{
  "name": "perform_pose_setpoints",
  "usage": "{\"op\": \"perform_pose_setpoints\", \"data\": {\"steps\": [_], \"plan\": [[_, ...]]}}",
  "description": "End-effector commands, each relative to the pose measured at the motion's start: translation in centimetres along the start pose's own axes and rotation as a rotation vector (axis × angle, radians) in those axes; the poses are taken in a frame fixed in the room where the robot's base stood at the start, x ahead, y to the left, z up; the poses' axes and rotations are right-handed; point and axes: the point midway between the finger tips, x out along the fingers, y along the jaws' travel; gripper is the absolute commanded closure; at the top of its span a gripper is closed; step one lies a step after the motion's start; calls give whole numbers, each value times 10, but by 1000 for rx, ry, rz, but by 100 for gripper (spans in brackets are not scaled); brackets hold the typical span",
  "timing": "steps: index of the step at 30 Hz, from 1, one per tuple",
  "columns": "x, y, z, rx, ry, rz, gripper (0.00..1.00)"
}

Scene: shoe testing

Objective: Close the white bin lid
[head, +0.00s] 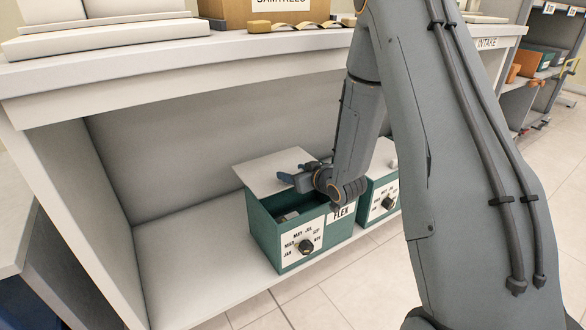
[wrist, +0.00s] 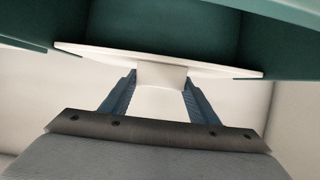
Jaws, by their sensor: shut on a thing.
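The white lid (head: 272,172) lies over the back part of a green bin (head: 268,230) marked FLEX, on the low shelf. The front part of the bin is open and shows its dark inside. My gripper (head: 292,179) reaches over the bin from the right, at the lid's right side. In the wrist view, my gripper's blue fingers (wrist: 160,78) stand on either side of a white tab on the lid (wrist: 90,52) and are shut on it. The green bin walls (wrist: 275,30) show around the lid. My wrist hides part of the bin's top.
A second green bin (head: 380,200) stands close on the right, partly behind my arm. The counter (head: 180,62) overhangs the shelf, with a cardboard box (head: 265,12) on top. The shelf (head: 185,245) is clear left of the bin.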

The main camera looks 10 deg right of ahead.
Motion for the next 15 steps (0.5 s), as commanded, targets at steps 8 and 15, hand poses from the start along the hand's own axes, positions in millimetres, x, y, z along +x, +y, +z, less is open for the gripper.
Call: {"op": "perform_pose_setpoints", "data": {"steps": [8,15], "plan": [[-55,6,19,7,-7,9,86],[-95,8,37,7,-5,9,86]]}}
